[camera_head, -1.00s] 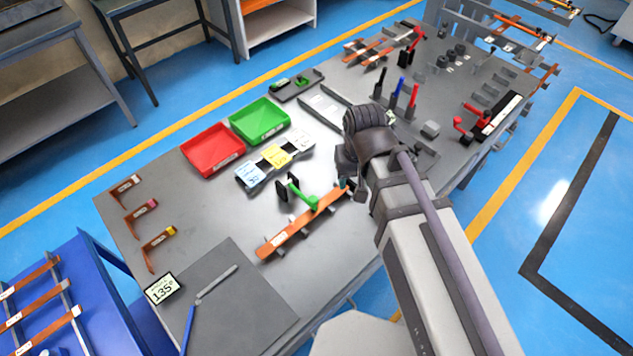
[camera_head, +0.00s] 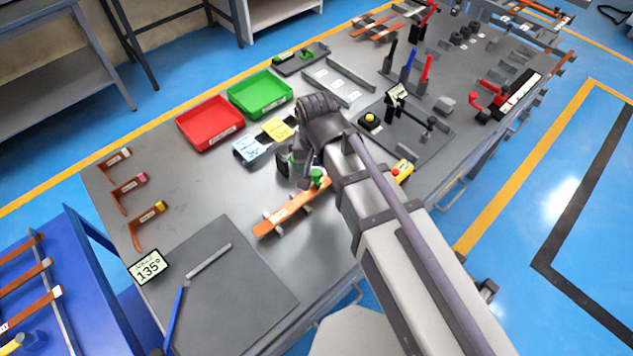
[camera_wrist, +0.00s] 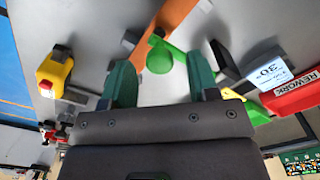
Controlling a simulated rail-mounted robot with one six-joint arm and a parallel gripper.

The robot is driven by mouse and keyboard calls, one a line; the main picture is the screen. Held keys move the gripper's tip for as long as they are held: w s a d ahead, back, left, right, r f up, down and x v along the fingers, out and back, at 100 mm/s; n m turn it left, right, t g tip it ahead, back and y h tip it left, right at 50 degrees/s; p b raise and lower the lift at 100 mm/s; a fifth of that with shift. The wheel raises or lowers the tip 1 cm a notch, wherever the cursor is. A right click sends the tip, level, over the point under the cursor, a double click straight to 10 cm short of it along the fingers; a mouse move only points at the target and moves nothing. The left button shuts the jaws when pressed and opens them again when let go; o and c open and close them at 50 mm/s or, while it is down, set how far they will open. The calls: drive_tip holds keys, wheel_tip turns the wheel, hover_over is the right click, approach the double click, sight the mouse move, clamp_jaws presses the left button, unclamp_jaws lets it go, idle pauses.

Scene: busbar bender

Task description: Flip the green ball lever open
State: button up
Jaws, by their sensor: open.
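The green ball lever (camera_wrist: 159,58) shows in the wrist view, with its round green ball just ahead of the gap between my fingers. In the head view only a bit of the green lever (camera_head: 318,177) shows, partly hidden by my arm. It stands at an orange-brown copper bar (camera_head: 285,212), which also runs behind the lever in the wrist view (camera_wrist: 172,20). My gripper (camera_wrist: 161,85) is open, with one green finger on each side of the ball's line and nothing clearly held. My gripper's tips are mostly hidden in the head view.
A red tray (camera_head: 210,124) and a green tray (camera_head: 261,93) stand behind the lever, with label cards (camera_head: 277,130) nearby. A yellow button box (camera_wrist: 54,72) is left in the wrist view. A 135° sign (camera_head: 148,266) stands front left. Several copper pieces lie at left.

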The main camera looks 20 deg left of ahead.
drive_tip(key=shift+f, duration=0.65)
drive_tip(key=shift+r, duration=0.15)
clamp_jaws()
